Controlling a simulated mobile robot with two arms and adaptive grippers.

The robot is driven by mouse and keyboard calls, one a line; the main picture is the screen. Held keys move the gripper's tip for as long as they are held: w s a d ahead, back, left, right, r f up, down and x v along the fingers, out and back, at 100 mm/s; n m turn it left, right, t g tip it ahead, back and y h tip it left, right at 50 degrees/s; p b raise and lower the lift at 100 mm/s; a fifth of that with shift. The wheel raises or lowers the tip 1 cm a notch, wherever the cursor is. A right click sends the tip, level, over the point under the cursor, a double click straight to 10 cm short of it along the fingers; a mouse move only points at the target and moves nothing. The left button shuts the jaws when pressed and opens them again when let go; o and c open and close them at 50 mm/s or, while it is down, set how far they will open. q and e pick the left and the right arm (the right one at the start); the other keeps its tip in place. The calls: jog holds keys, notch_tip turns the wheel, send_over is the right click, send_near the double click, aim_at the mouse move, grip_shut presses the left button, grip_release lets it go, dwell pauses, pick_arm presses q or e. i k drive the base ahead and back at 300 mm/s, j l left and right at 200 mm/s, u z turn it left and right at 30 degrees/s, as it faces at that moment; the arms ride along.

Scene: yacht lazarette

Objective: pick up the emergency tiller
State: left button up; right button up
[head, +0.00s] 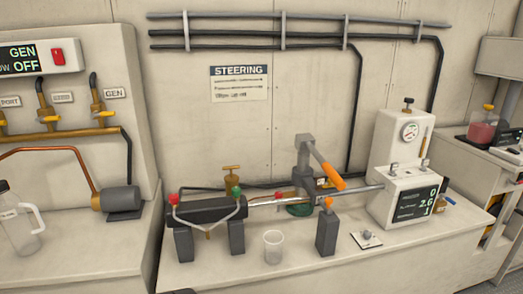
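A grey lever with an orange grip (327,172) is the thing that looks most like the emergency tiller. It is in the middle right of the head view, with its grey head up and its orange grip slanting down to the right. It stands behind a bright steel rod (270,201), and its lower end is partly hidden, so I cannot tell how it is seated. Neither of my grippers can be made out in this view. A small dark shape at the bottom edge, left of the middle, is too cut off to identify.
A black cylinder (205,213) on dark stands lies left of the lever. A clear cup (273,247), a dark block with an orange top (326,232) and a small switch plate (366,239) stand in front. A white gauge unit (402,170) stands right. The front right bench is clear.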

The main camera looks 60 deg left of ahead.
aim_at(304, 143)
jog(key=u, duration=1.55)
jog(key=i+j, duration=0.1)
jog(key=i, duration=0.2)
